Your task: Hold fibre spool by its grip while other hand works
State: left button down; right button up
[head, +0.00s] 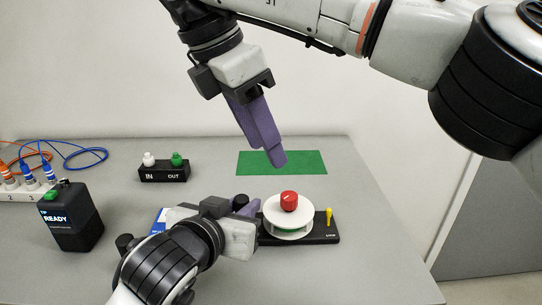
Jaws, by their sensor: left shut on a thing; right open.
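The fibre spool (273,217) is a white flanged reel with a red knob (289,201) on top. It sits on a black base (323,236) with a small yellow lever (328,216) at its right end. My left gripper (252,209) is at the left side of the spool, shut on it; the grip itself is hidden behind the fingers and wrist. My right gripper (277,160) is open and empty, its purple fingers pointing down above and behind the spool, apart from it.
A green mat (310,163) lies behind the spool. An IN/OUT block (164,173) with white and green caps stands at the back left. A black READY device (71,222) and a white strip (20,190) with orange and blue cables are farther left. The table's right side is clear.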

dwell(0.4)
pick_arm(q)
jog(key=c, duration=1.5)
grip_release()
